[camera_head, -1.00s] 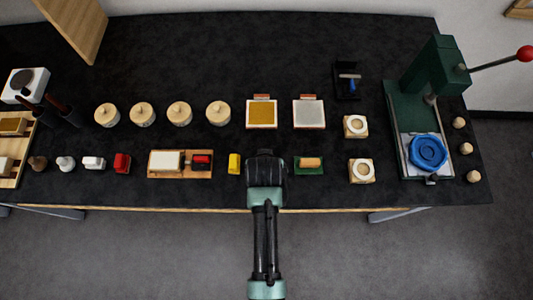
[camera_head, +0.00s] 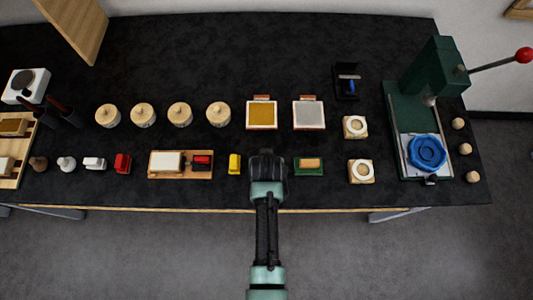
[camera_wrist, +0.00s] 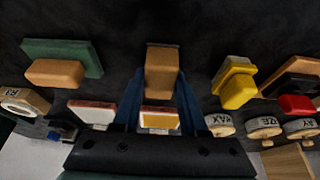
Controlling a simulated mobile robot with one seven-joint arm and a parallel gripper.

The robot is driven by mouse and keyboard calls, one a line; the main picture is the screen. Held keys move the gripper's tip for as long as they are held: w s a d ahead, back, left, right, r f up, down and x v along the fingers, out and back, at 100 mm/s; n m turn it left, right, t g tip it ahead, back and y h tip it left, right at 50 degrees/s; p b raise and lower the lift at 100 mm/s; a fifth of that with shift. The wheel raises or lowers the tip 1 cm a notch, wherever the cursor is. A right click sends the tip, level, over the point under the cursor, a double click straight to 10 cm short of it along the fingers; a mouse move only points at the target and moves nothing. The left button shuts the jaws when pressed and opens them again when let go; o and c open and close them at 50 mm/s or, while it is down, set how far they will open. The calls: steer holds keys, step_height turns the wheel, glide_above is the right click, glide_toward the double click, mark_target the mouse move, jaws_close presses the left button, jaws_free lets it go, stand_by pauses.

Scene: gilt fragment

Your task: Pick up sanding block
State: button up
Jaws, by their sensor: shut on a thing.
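A tan, cork-coloured block, which I take to be the sanding block (camera_wrist: 162,68), sits between the two blue fingers of my gripper (camera_wrist: 160,90) in the wrist view. My gripper is shut on it near the fingertips. In the head view my gripper (camera_head: 266,160) is over the front part of the dark bench, between a yellow block (camera_head: 234,164) and a green base with a tan block (camera_head: 310,163). The held block is hidden there by my gripper. I cannot tell how far it is above the bench.
The green base (camera_wrist: 75,52) and the yellow block (camera_wrist: 235,88) stand close on either side. Behind are a gold-topped tile (camera_head: 261,115), a grey-topped tile (camera_head: 309,115) and several round lidded pots (camera_head: 180,114). A green press (camera_head: 410,115) stands at the right. The bench's back middle is clear.

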jaws_close()
step_height(320, 180, up, 10)
steer(key=shift+b, duration=0.35)
